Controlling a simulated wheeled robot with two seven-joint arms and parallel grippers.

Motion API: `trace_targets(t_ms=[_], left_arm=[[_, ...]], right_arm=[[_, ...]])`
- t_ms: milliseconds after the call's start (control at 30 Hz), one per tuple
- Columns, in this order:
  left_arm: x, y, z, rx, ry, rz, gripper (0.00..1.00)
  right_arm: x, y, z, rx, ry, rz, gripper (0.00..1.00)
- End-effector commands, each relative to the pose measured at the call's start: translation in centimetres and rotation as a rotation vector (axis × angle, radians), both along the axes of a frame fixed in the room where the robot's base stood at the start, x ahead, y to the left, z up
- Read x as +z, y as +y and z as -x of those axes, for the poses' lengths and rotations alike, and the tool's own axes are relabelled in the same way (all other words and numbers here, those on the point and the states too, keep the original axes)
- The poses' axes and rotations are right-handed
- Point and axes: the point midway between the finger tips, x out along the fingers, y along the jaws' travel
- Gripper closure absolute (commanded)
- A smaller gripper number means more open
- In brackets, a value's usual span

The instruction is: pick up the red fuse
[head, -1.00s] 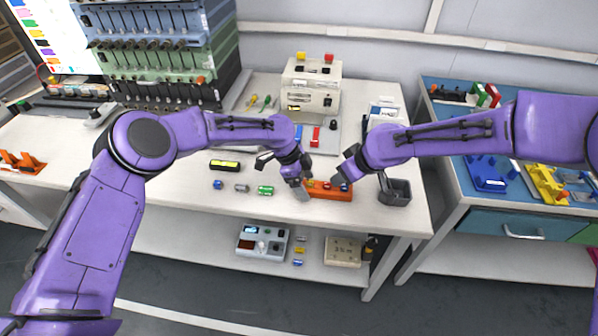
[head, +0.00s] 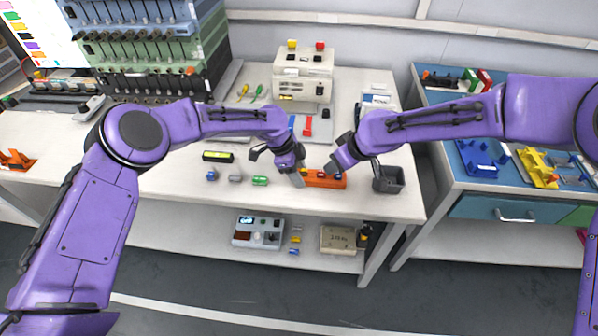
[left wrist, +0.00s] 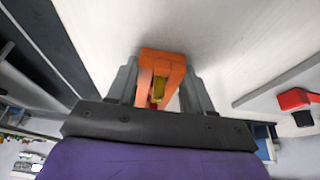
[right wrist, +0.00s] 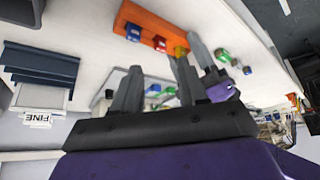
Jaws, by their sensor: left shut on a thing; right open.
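An orange rack (head: 333,181) lies at the front of the white table, holding small coloured fuses. In the right wrist view, the rack (right wrist: 144,22) carries a blue fuse (right wrist: 133,32), the red fuse (right wrist: 159,43) and a yellow fuse (right wrist: 181,51). My left gripper (head: 298,180) is shut on the rack's left end; in the left wrist view the rack (left wrist: 175,65) sits between its fingers, with a little red partly hidden. My right gripper (head: 332,168) is open and empty, just above the rack; its fingers (right wrist: 158,75) are apart from the red fuse.
A dark grey bin (head: 388,180) stands right of the rack. Blue (head: 212,174), grey (head: 235,174) and green (head: 260,181) parts lie left of my left gripper. A black and yellow device (head: 218,156) lies behind them. A beige machine (head: 303,72) stands at the back.

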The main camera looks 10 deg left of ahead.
Motion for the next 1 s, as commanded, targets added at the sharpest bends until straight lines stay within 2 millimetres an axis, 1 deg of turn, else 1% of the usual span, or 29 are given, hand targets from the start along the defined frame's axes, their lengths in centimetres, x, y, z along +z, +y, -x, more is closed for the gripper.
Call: trace_targets(t_ms=[500, 567, 600, 667, 700, 767, 800, 967, 1000], left_arm=[[-0.1, 0.0, 0.1, -0.001, 0.002, -0.001, 0.81], [-0.1, 0.0, 0.1, -0.001, 0.002, -0.001, 0.81], [-0.1, 0.0, 0.1, -0.001, 0.002, -0.001, 0.81], [-0.1, 0.0, 0.1, -0.001, 0.002, -0.001, 0.81], [-0.1, 0.0, 0.1, -0.001, 0.002, -0.001, 0.81], [-0.1, 0.0, 0.0, -0.001, 0.002, -0.001, 0.81], [-0.1, 0.0, 0.0, -0.001, 0.002, -0.001, 0.81], [-0.1, 0.0, 0.0, -0.001, 0.002, -0.001, 0.81], [-0.1, 0.0, 0.1, -0.001, 0.002, -0.001, 0.81]], right_arm=[[-0.1, 0.0, 0.0, 0.0, 0.001, 0.0, 0.57], [-0.8, 0.0, 0.3, 0.0, 0.016, 0.001, 0.57], [-1.7, 0.1, 0.4, -0.001, 0.031, -0.002, 0.57], [-1.7, 0.5, -1.1, -0.042, 0.041, -0.031, 0.57], [-1.6, 0.5, -2.1, -0.134, 0.091, -0.066, 0.57], [-1.3, 0.5, -2.9, -0.297, 0.18, -0.122, 0.57], [-1.1, 0.4, -3.4, -0.415, 0.244, -0.159, 0.57], [0.1, 0.3, -4.7, -0.895, 0.504, -0.296, 0.57], [0.6, 0.3, -4.9, -1.013, 0.565, -0.323, 0.57]])
